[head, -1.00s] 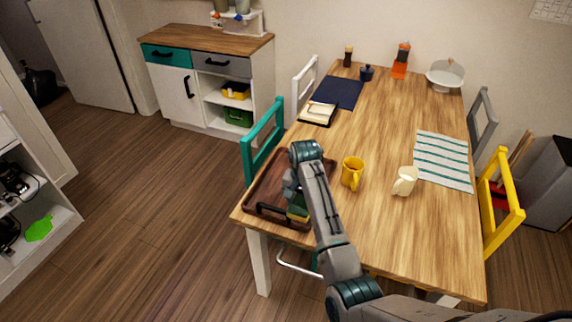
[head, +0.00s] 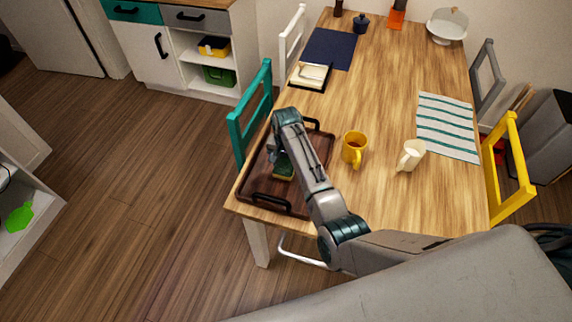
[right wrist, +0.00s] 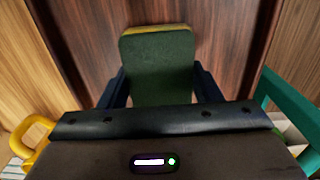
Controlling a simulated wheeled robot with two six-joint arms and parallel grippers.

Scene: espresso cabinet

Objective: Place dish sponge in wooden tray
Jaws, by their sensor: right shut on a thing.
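The dish sponge (head: 284,171) is green with a yellow layer. My right gripper (head: 277,160) is shut on it, over the inside of the dark brown wooden tray (head: 262,188). In the right wrist view the sponge (right wrist: 158,62) is between the two dark fingers of my right gripper (right wrist: 160,88), with the tray floor (right wrist: 95,40) behind it. Whether the sponge touches the tray floor is hard to tell. The tray lies on the near left corner of the table and has black handles. My left gripper is not in view.
A yellow mug (head: 353,148) and a cream mug (head: 411,155) stand right of the tray. A teal chair (head: 250,115) is close to the tray's left side. A striped cloth (head: 447,127) lies at the right. The table middle is clear.

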